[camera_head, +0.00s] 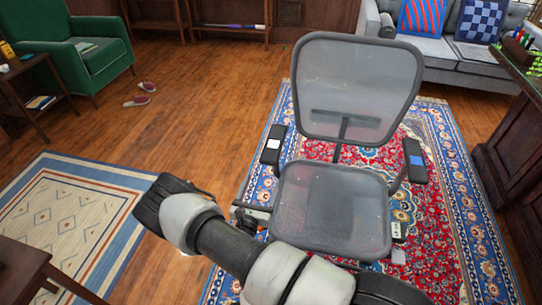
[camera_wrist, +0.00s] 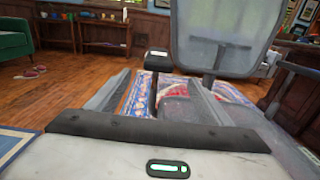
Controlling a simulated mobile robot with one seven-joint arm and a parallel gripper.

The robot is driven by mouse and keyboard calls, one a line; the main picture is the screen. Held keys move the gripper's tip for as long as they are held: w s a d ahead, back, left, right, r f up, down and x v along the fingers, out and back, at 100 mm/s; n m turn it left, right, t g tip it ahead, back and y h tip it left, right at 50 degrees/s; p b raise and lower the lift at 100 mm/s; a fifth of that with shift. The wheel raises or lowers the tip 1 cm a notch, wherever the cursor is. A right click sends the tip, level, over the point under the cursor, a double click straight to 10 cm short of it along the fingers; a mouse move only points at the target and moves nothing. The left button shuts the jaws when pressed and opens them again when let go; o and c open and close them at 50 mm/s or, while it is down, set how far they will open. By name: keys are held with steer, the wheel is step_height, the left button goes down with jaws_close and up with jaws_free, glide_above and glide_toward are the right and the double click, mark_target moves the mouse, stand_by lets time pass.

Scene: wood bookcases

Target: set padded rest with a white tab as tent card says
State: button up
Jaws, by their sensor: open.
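A grey mesh office chair has two dark padded rests. The left rest (camera_head: 273,145) bears a white tab and the right rest (camera_head: 414,160) a blue tab. The white-tab rest shows in the wrist view (camera_wrist: 157,60), upright on its post. My gripper (camera_wrist: 157,84) is open and empty, with its fingers to either side of that rest in the picture and the rest beyond them. In the head view my gripper (camera_head: 160,203) is left of and nearer than the chair. Small pale items sit by the seat's right side; I cannot tell whether one is the tent card.
The chair stands on a red and blue patterned rug (camera_head: 450,200). A green armchair (camera_head: 88,50) and slippers (camera_head: 142,94) are at upper left. A grey sofa (camera_head: 440,50) is behind, and a dark wood desk (camera_head: 510,140) at right. Bare floor lies left of the chair.

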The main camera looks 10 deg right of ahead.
mark_target(272, 151)
steer(key=b+x, duration=0.2)
steer(key=x, duration=0.6)
steer(key=b+x, duration=0.2)
steer(key=x, duration=0.7)
steer(key=shift+w+f, duration=0.1)
steer(key=shift+f, duration=0.1)
